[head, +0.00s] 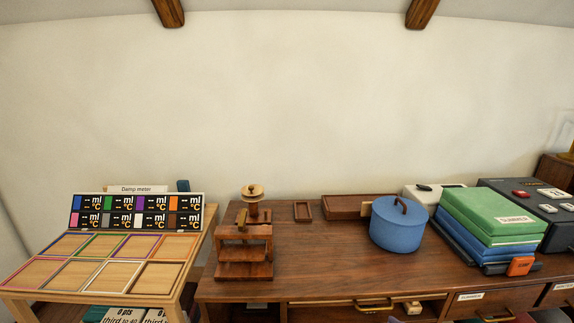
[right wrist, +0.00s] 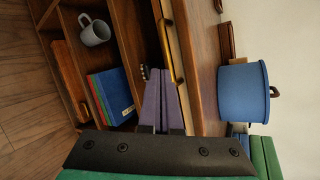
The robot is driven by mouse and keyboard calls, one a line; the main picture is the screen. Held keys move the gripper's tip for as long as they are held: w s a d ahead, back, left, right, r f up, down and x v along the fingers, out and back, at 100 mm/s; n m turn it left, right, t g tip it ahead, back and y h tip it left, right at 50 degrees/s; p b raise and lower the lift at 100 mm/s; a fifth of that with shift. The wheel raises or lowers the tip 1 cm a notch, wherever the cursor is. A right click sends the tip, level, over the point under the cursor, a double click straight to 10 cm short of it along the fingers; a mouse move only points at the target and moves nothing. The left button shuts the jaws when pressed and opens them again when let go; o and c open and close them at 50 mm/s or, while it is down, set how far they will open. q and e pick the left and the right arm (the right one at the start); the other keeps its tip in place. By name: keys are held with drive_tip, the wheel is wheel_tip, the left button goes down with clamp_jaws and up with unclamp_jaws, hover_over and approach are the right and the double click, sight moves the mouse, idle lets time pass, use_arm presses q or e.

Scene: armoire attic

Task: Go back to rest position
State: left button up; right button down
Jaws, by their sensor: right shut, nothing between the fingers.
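My right gripper (right wrist: 162,80) shows in the right wrist view. Its two purple fingers are together, with nothing between them. They point toward the desk front, close to a brass drawer handle (right wrist: 171,50); I cannot tell whether they touch it. Neither gripper can be made out in the head view.
A wooden desk (head: 310,255) bears a blue pot (head: 398,232), green and blue folders (head: 490,215), a wooden press (head: 245,250) and a dark device (head: 530,200). A damp meter board (head: 135,215) stands left. Open shelves below hold a grey mug (right wrist: 94,31) and books (right wrist: 112,93).

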drive_tip(key=s+a+f+n+g+h, duration=0.2)
drive_tip(key=s+a+n+g, duration=0.15)
drive_tip(key=s+n, duration=0.65)
drive_tip(key=s+a+f+n+g+h, duration=0.1)
drive_tip(key=s+a+n+g+h, duration=0.3)
drive_tip(key=s+n, duration=0.6)
wheel_tip(320, 180, down, 21)
drive_tip(key=s+d+n+g+y+p, duration=0.1)
drive_tip(key=s+n+g+y+p, duration=0.15)
drive_tip(key=p, duration=0.25)
drive_tip(key=s+d+f+p, duration=0.1)
drive_tip(key=s+f, duration=0.3)
drive_tip(key=s, duration=0.3)
drive_tip(key=s+d+f+g+p, duration=0.1)
drive_tip(key=s+f, duration=0.3)
drive_tip(key=s, duration=0.4)
drive_tip(key=shift+s+d+f+h+p, duration=0.3)
drive_tip(key=shift+d+f+h+p, duration=0.1)
drive_tip(key=shift+d+h, duration=0.1)
drive_tip(key=shift+m, duration=0.25)
